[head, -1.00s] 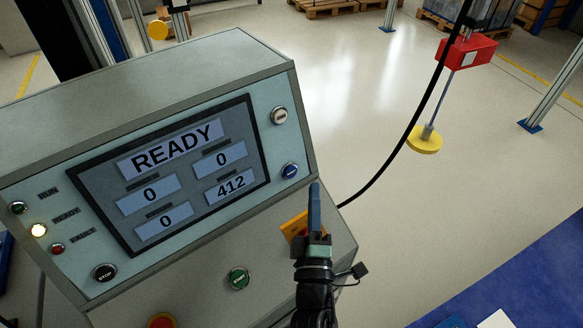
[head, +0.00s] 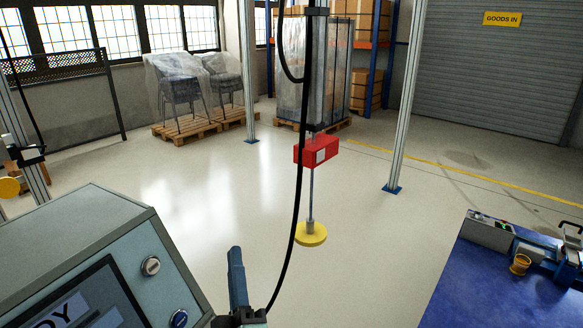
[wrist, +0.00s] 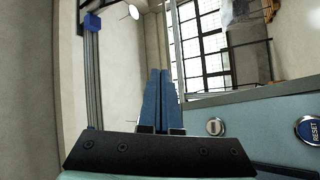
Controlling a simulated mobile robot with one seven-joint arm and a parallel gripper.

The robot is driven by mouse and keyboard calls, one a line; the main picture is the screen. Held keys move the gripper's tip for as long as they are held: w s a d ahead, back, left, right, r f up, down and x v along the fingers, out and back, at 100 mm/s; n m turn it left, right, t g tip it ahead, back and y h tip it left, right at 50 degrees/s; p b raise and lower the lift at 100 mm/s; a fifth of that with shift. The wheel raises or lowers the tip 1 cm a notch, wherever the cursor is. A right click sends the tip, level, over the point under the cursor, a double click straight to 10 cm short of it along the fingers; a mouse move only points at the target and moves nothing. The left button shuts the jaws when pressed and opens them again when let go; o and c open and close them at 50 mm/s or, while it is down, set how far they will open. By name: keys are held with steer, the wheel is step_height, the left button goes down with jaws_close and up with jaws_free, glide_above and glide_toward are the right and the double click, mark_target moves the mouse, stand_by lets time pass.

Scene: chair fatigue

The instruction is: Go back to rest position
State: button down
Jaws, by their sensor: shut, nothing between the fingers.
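My gripper (head: 236,262) shows at the bottom of the head view, just right of the control console (head: 95,235). Its blue fingers point upward and are together, with nothing between them. In the wrist view the two blue fingers of my gripper (wrist: 160,75) lie side by side. The console's edge and its blue RESET button (wrist: 308,130) are to their right, apart from the fingers. Only part of the console's screen (head: 85,305) shows in the head view, with the letters "DY".
A red box with a rod and yellow pad (head: 311,234) hangs ahead. A black cable (head: 299,180) runs down near my gripper. A metal post (head: 405,110) stands right of it. A blue-topped bench (head: 470,285) is at the right. Wrapped chairs (head: 180,90) stand on pallets behind. The floor between is clear.

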steer(key=s+d+r+m+t+h, duration=0.1)
steer(key=d+r+m+h, duration=0.2)
steer(key=r, duration=0.6)
steer(key=s+d+r+m+t+h, duration=0.1)
steer(key=s+d+r+m+t, duration=0.2)
steer(key=r, duration=0.5)
steer(key=d+r+m+h, duration=0.25)
steer(key=r+m, duration=0.25)
steer(key=r, duration=0.4)
steer(key=s+d+r+m+t+y, duration=0.1)
steer(key=s+r+m, duration=0.3)
steer(key=s+r, duration=0.7)
steer(key=shift+s+d+r+t, duration=0.2)
steer(key=shift+d+r+t, duration=0.1)
steer(key=shift+r, duration=0.55)
